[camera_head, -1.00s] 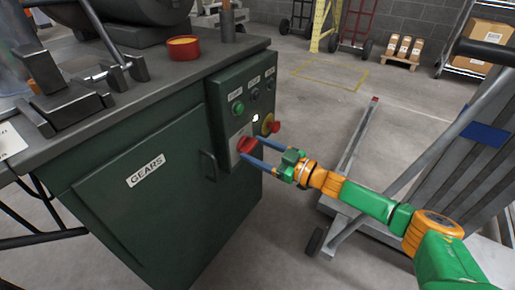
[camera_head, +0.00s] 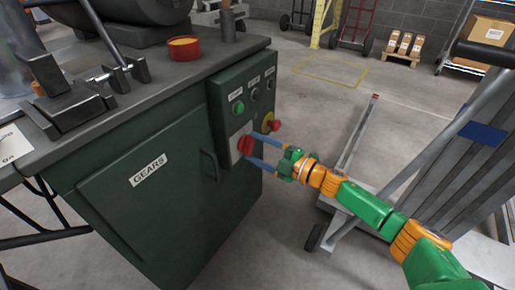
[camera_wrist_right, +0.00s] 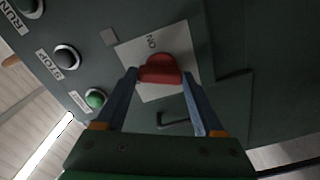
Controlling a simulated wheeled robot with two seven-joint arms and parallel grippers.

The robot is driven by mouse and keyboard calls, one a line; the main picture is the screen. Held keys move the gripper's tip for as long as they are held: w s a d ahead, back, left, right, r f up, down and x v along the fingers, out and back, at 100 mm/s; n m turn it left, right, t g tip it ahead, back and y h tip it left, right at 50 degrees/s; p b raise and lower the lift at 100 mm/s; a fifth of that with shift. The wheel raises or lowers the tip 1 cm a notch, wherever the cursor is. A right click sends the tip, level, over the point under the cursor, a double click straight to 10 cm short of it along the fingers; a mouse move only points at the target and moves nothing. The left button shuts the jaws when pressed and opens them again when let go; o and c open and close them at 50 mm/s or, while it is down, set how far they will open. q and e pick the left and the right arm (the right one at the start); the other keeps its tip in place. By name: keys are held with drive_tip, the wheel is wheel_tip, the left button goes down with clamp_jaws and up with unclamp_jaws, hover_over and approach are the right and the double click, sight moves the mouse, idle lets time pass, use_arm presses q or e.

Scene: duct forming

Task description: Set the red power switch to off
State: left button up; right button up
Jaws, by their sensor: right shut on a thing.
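The red power switch (camera_head: 245,145) is a rotary knob on a pale plate on the front of the green control box (camera_head: 228,92). It also shows in the right wrist view (camera_wrist_right: 160,70), with the word ON on the plate (camera_wrist_right: 183,42) beside it. My right gripper (camera_head: 254,150) reaches in from the right, its two blue fingers closed on the knob's sides. In the right wrist view the fingertips (camera_wrist_right: 160,76) are at either side of the knob. The plate's other markings are hidden. My left gripper is not in view.
A green button (camera_head: 238,107) and dark buttons sit above the switch. A red mushroom button on a yellow base (camera_head: 270,122) is just right of it, near my upper finger. A door handle (camera_head: 209,165) and the GEARS door (camera_head: 140,190) are lower left. A cart (camera_head: 345,180) stands right.

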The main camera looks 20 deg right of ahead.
drive_tip(key=shift+n, duration=0.9)
drive_tip(key=shift+f+n, duration=0.1)
drive_tip(key=shift+n, duration=0.2)
drive_tip(key=shift+n+b, duration=0.3)
drive_tip(key=shift+n, duration=0.7)
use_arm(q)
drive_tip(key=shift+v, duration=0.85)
use_arm(e)
drive_tip(key=shift+n, duration=0.4)
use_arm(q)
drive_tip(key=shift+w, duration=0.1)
use_arm(e)
drive_tip(key=o, duration=1.4)
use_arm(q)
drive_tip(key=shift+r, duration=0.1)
use_arm(e)
drive_tip(key=shift+s, duration=0.15)
